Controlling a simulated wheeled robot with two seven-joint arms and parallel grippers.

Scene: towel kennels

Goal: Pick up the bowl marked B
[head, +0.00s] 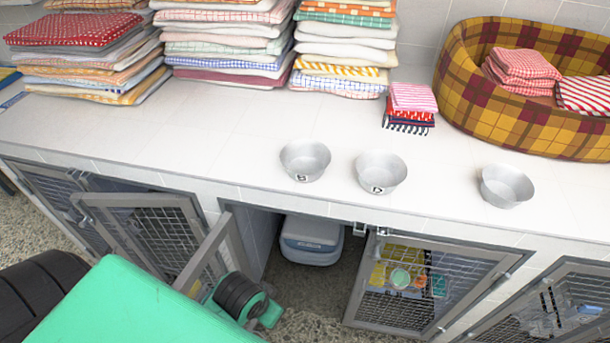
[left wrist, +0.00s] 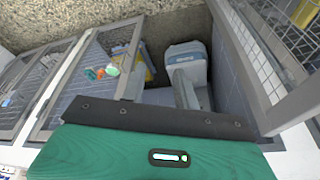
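Three grey metal bowls stand upright on the white counter. The left bowl (head: 305,160) has a small dark letter on its front that looks like a B, though it is blurred. The middle bowl (head: 381,172) reads D. The right bowl (head: 506,186) shows no mark from here. My left arm comes in at the lower left of the head view, low in front of the kennels and away from the bowls. In the left wrist view my left gripper (left wrist: 180,118) shows its green body and dark front edge; its finger opening is unclear. My right gripper is out of view.
Below the counter (head: 240,145) an open kennel holds a blue-grey box (head: 311,240). An open mesh door (head: 160,238) stands near my left arm. Towel stacks (head: 228,40) line the back, with small folded cloths (head: 411,98) and a plaid basket (head: 470,85) to the right.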

